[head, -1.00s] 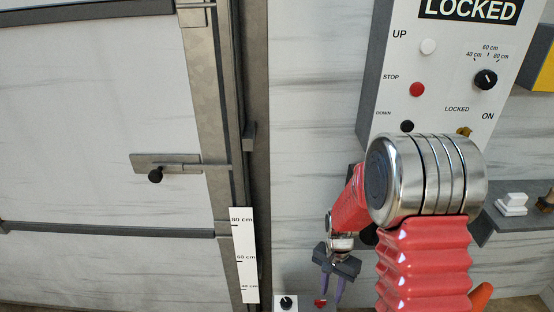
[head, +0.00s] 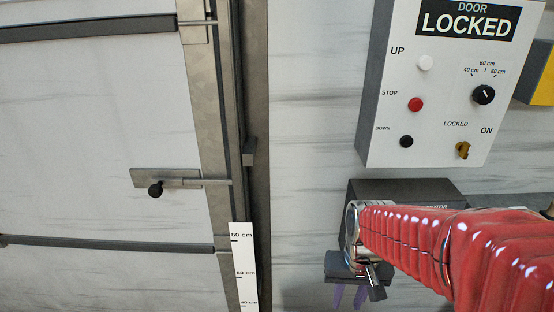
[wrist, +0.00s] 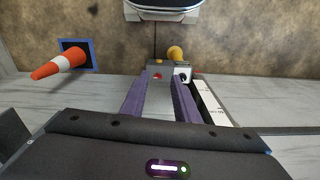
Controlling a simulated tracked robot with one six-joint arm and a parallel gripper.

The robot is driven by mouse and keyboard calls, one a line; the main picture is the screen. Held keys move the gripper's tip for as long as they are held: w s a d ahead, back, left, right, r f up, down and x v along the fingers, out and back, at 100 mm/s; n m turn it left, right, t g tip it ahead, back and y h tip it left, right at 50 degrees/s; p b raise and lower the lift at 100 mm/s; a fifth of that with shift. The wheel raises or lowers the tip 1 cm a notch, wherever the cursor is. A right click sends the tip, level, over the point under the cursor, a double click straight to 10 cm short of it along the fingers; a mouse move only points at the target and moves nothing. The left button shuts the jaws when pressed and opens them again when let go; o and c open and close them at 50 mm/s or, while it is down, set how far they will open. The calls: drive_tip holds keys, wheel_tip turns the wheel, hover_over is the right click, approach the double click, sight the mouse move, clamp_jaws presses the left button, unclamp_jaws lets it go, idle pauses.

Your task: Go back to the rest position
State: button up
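My gripper (head: 349,298) hangs low in the head view, fingers pointing down, in front of a dark motor box (head: 400,190). Its two purple fingers stand apart with nothing between them. In the wrist view my gripper (wrist: 158,88) is open, and a small grey box with a red button (wrist: 157,75) shows beyond the fingertips. My red-sleeved arm reaches in from the lower right and covers part of the motor box.
A control panel (head: 432,120) reading DOOR LOCKED is on the wall above my arm. A closed door (head: 95,120) with a bolt (head: 155,188) and a height scale (head: 243,265) are left. The wrist view shows an orange cone (wrist: 60,62) and a yellow object (wrist: 175,52).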

drive_tip(key=s+r+n+t, duration=0.1)
drive_tip(key=s+r+t, duration=0.4)
drive_tip(key=r, duration=0.8)
drive_tip(key=shift+s+r, duration=0.15)
drive_tip(key=shift+s, duration=1.1)
drive_tip(key=shift+a, duration=0.1)
idle(0.9)
